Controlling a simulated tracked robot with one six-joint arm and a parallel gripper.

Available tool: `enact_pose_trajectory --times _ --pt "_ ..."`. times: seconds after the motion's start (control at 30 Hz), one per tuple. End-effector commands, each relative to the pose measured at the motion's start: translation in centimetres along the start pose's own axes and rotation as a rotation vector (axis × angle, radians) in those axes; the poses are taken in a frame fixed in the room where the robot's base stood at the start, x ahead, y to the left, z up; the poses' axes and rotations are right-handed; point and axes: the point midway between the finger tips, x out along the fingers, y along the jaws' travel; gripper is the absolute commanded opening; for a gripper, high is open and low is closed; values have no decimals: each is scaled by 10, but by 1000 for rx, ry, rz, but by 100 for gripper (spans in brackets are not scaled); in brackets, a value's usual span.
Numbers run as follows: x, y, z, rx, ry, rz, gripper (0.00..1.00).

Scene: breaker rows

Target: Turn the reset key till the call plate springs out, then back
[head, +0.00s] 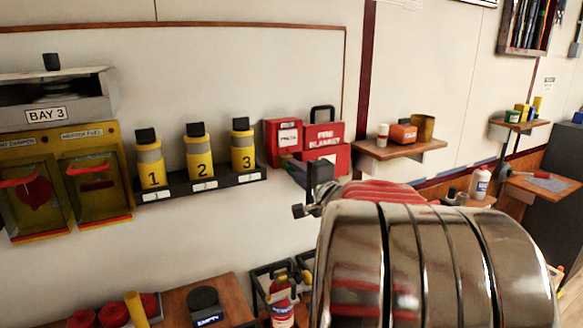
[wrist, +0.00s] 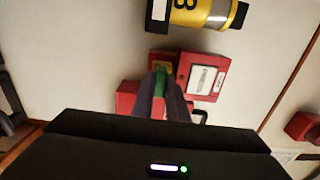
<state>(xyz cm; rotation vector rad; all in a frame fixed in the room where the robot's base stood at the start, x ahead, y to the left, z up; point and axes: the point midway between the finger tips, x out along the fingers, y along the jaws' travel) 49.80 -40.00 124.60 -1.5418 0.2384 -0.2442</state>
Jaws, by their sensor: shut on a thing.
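The red call box shows in the head view (head: 283,133), right of yellow bottle 3. In the wrist view it shows turned on its side, with a pale, lettered call plate (wrist: 202,80). I cannot tell whether the plate stands out or sits flush. My gripper (wrist: 160,98) is shut on a small green piece (wrist: 160,80), which I take for the reset key, beside the plate. The fingers hide most of it, and its turn angle cannot be read. In the head view my arm and wrist hide the key.
The red fire blanket box (head: 325,136) stands close on the right, with a black handle on top. Yellow bottle 3 (head: 243,150) stands on a rack (head: 243,179) close on the left. A wooden shelf (head: 400,150) with small items is further right.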

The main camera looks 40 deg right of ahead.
Motion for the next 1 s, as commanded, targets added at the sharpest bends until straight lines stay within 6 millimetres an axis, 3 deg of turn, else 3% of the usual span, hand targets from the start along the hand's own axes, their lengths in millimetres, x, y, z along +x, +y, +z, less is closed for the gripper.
enact_pose_trajectory --times 0.27,0.3,0.6,1.0 --pt "0 6 1 4 -1 10 0" --pt "0 6 1 4 -1 10 14" --pt "0 3 0 4 0 5 35" --pt "-6 1 -1 3 2 2 35"
